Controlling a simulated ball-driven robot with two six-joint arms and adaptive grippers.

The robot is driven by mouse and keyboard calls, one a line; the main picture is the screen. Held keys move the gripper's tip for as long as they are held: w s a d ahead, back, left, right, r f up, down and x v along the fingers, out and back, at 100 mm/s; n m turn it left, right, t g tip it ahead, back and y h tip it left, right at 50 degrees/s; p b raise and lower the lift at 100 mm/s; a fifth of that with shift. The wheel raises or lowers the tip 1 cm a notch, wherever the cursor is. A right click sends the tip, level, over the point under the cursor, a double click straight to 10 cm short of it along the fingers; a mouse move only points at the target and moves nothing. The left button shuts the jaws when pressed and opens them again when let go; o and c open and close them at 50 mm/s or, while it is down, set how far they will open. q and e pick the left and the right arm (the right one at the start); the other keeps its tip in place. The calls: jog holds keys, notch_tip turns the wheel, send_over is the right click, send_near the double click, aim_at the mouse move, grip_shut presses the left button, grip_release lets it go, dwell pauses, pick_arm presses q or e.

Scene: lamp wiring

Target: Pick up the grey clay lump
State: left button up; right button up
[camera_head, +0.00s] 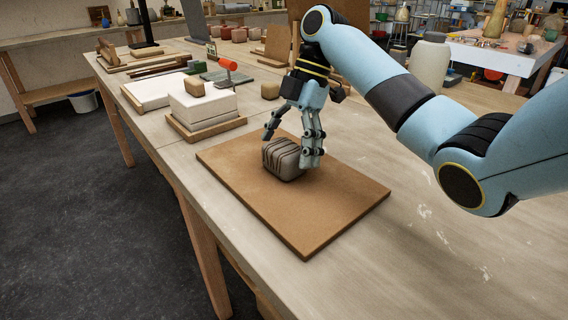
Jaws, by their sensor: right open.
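The grey clay lump (281,160) is a rounded block with dark grooves. It sits on a brown board (304,234) on the wooden table. My right gripper (291,150) points down at the lump from above. It is open, with one finger at the lump's left far side and the others along its right side. I cannot tell whether the fingers touch it. The fingers hide part of the lump's right side. My left gripper is not in view.
White blocks (203,111) on a small board stand behind and left of the brown board. A red-headed tool (228,65) lies beyond them. A pale vase (430,65) stands behind my right arm. The table front right (440,265) is clear.

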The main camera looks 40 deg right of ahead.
jog(key=shift+x, duration=1.15)
jog(key=shift+w, duration=0.1)
jog(key=c, duration=1.5)
